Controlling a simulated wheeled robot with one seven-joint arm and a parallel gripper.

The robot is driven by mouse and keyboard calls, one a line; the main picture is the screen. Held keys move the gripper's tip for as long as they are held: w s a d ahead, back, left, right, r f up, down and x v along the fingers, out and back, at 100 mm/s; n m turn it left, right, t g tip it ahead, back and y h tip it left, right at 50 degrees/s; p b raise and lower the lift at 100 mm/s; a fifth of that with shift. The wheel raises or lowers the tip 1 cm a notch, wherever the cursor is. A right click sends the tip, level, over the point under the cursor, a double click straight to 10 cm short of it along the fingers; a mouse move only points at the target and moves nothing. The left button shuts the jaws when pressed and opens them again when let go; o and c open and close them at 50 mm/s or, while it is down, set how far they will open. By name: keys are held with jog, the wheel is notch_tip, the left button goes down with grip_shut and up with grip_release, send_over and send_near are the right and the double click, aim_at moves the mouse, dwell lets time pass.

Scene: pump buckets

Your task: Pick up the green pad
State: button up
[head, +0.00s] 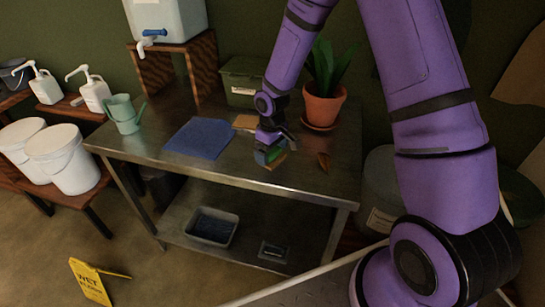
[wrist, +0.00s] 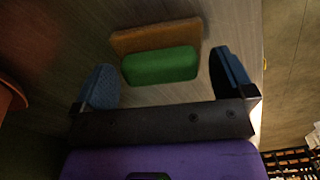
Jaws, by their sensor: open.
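The green pad (wrist: 160,66) lies on the metal table, between my gripper's spread fingers in the wrist view, with a gap on each side. A flat brown-orange piece (wrist: 157,36) lies against its far side; I cannot tell whether the two are joined. My gripper (wrist: 170,75) is open and empty, with a blue pad on each finger. In the head view my gripper (head: 270,151) is low over the front right part of the table, and it hides most of the green pad there.
The metal table (head: 225,172) also bears a blue cloth (head: 200,138), a mint watering can (head: 125,113), a green box (head: 243,82), a brown scraper-like item (head: 323,161) and a potted plant (head: 323,105). A dispenser (head: 168,18) stands on a wooden stand behind. White buckets (head: 63,160) stand left.

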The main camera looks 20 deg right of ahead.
jog(key=shift+f, duration=0.9)
jog(key=c, duration=0.7)
jog(key=shift+r, duration=0.1)
jog(key=shift+r, duration=0.5)
jog(key=shift+s+r, duration=0.25)
jog(key=shift+r, duration=0.4)
jog(key=shift+s+r, duration=0.25)
jog(key=shift+r, duration=0.35)
jog(key=s, duration=0.5)
jog(key=s+r, duration=0.1)
jog(key=s, duration=0.9)
jog(key=shift+r, duration=0.15)
